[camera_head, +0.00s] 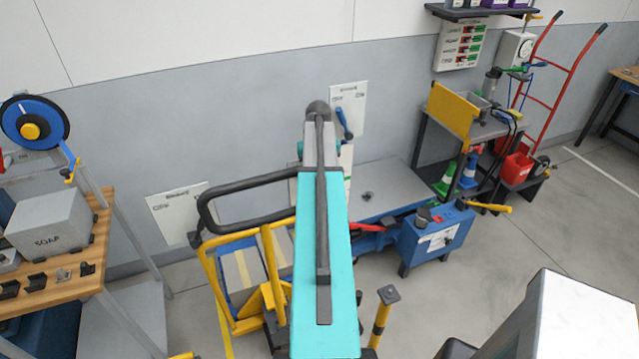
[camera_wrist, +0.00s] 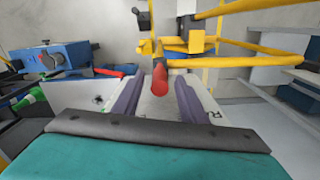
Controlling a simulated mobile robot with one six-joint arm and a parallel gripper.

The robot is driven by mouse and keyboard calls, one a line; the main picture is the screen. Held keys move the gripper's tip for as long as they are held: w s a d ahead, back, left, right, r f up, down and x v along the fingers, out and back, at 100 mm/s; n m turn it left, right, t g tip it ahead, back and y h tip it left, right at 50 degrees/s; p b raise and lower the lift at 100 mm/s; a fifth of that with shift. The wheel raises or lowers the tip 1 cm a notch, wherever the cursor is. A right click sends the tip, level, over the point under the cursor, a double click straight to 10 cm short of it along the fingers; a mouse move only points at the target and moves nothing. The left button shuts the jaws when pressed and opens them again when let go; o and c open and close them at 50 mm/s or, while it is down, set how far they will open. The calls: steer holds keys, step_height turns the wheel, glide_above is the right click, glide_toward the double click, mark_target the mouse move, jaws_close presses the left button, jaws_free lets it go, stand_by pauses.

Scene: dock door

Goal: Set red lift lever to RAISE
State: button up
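The red lift lever (camera_wrist: 160,79) shows in the wrist view as a short red rod pointing towards the camera. My gripper (camera_wrist: 158,88) is open, with one dark finger on each side of the lever and a visible gap on both sides. In the head view my arm covers the lever and the gripper.
A yellow-framed cart (camera_head: 212,285) stands left of my arm. A blue box (camera_head: 435,236) with a red handle (camera_head: 367,227) is to the right. A wooden bench (camera_head: 66,270) is at far left. Open floor lies to the right.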

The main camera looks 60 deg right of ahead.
steer(key=shift+f, duration=0.2)
steer(key=shift+c, duration=0.3)
jaws_close()
steer(key=shift+s, duration=0.1)
